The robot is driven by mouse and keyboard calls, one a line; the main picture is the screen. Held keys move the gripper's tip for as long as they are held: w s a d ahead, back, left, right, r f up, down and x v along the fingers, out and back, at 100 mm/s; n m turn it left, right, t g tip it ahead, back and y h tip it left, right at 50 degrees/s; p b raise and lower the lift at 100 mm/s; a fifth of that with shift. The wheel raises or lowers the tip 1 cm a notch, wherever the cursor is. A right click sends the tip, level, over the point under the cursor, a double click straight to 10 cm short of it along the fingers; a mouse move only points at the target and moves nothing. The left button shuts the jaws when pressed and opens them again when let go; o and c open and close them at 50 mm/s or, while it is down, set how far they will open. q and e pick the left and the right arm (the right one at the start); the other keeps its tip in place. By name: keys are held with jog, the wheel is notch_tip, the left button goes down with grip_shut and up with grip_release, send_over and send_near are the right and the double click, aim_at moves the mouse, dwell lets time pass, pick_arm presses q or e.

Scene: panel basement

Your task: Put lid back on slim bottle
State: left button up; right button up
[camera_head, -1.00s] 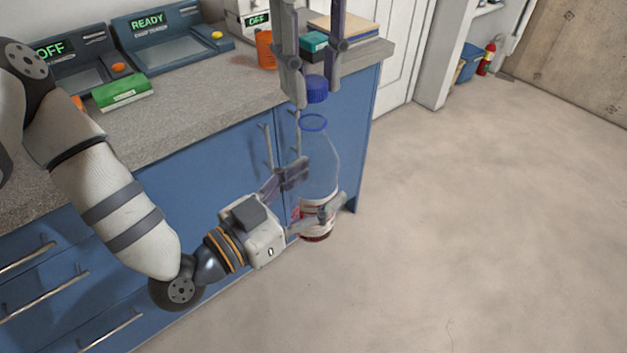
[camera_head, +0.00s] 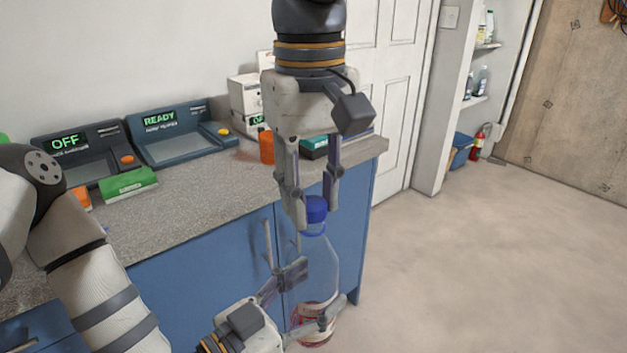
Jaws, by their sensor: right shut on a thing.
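The slim bottle (camera_head: 319,262) is clear, with a red and white label low down, and stands upright in front of the blue cabinet, off the floor. The blue lid (camera_head: 316,211) is at the bottle's mouth, just above the blue neck ring. My right gripper (camera_head: 314,202) points down from above, its fingers on either side of the lid, shut on it. I cannot tell whether the lid is seated on the neck.
The grey counter (camera_head: 215,190) behind carries two panel devices (camera_head: 165,131), a green box (camera_head: 128,184), an orange cup (camera_head: 267,147) and a teal box (camera_head: 314,147). The blue cabinet (camera_head: 220,260) is close behind the bottle. Open floor (camera_head: 480,270) lies to the right.

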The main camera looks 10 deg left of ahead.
jog(key=shift+f, duration=0.5)
dwell(0.5)
jog(key=m, duration=0.4)
jog(key=shift+m, duration=0.3)
jog(key=m, duration=0.5)
jog(key=shift+a, duration=0.1)
jog(key=o, duration=0.7)
jog(key=shift+r, duration=2.2)
jog(key=shift+c, duration=0.5)
